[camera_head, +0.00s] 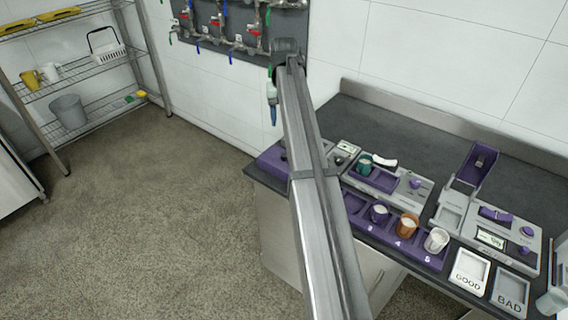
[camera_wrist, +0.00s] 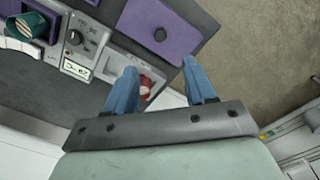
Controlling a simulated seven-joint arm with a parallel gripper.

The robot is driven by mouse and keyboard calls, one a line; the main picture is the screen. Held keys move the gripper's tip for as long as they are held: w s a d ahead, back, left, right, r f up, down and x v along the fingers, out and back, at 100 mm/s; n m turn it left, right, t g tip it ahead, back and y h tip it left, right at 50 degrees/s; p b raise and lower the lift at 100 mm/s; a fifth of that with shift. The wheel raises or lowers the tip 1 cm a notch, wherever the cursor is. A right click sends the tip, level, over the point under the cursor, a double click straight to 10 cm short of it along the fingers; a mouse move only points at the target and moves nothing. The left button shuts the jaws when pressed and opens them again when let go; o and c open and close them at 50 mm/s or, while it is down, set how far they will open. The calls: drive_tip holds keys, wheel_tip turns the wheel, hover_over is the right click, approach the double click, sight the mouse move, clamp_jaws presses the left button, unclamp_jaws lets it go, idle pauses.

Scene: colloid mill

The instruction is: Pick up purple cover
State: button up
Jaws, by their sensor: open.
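In the head view a purple piece (camera_head: 271,160) at the counter's left end seems to be the same cover, partly hidden by my arm. My gripper (camera_wrist: 159,66) has two blue fingers spread apart with nothing held between them. In the head view my gripper (camera_head: 273,113) hangs above the counter's left end.
A grey device with a dial and display (camera_wrist: 78,68) sits left of the cover. A small red-and-white round part (camera_wrist: 145,87) shows beside the left finger. A purple rack (camera_head: 430,256) holds several cups along the counter front. The floor (camera_head: 160,210) at left is clear.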

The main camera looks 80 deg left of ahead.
sight(284, 154)
wheel_tip(284, 154, down, 14)
drive_tip(key=shift+r, duration=0.1)
idle(0.7)
drive_tip(key=shift+c, duration=0.2)
clamp_jaws()
idle(0.3)
